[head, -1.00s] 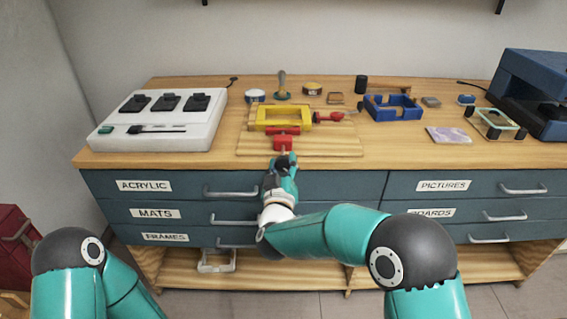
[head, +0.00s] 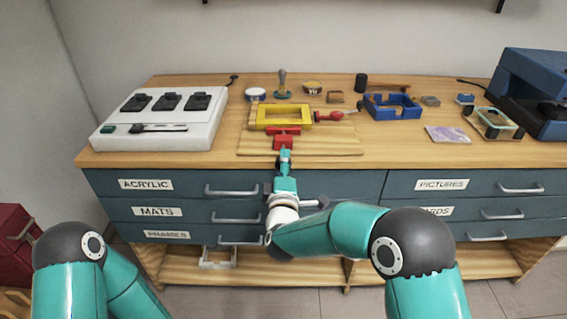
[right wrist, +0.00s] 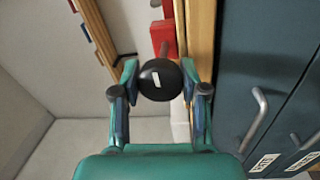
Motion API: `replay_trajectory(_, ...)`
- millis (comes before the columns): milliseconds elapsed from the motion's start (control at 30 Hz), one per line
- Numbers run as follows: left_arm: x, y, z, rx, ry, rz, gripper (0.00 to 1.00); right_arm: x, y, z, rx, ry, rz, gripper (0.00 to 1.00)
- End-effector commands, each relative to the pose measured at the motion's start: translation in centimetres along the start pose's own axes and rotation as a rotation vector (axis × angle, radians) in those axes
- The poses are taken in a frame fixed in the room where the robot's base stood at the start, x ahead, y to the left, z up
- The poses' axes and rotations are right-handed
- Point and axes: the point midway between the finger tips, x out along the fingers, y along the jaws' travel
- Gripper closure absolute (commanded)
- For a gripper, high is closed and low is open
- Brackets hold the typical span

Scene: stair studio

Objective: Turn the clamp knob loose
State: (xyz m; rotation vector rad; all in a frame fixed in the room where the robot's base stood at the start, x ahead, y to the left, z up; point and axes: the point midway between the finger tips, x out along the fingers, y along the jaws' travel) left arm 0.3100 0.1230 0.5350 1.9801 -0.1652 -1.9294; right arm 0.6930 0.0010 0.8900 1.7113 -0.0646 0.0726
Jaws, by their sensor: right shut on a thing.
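A red clamp (head: 283,140) stands at the front of a wooden board (head: 340,147) on the bench, beside a yellow frame (head: 262,114). In the right wrist view the clamp's black round knob (right wrist: 160,80) with a white mark sits between my fingertips, with the red clamp body (right wrist: 163,37) behind it. My right gripper (head: 285,156) is at the front of the clamp and shut on the knob; the gripper also shows in the right wrist view (right wrist: 160,88). In the head view the knob is hidden by the gripper. My left gripper is out of view.
A white control box (head: 200,130) stands at the left. A red-handled tool (head: 330,116) and a blue tray (head: 392,113) lie to the right of the yellow frame. Drawers with handles (head: 232,191) are below the bench edge, close to my right arm.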

Motion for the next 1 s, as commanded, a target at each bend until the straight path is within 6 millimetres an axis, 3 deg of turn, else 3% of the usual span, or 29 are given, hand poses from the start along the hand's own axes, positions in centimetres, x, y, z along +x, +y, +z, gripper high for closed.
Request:
replay_trajectory(33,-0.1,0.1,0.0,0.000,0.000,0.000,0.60,-0.1,-0.8,0.3,-0.046,-0.002,-0.021,0.91)
replay_trajectory(733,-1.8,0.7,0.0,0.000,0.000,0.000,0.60,-0.1,-0.6,0.3,-0.708,0.059,-0.029,0.91)
replay_trajectory(1000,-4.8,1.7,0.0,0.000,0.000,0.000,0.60,-0.1,-0.1,0.3,-0.941,0.081,-0.034,0.91)
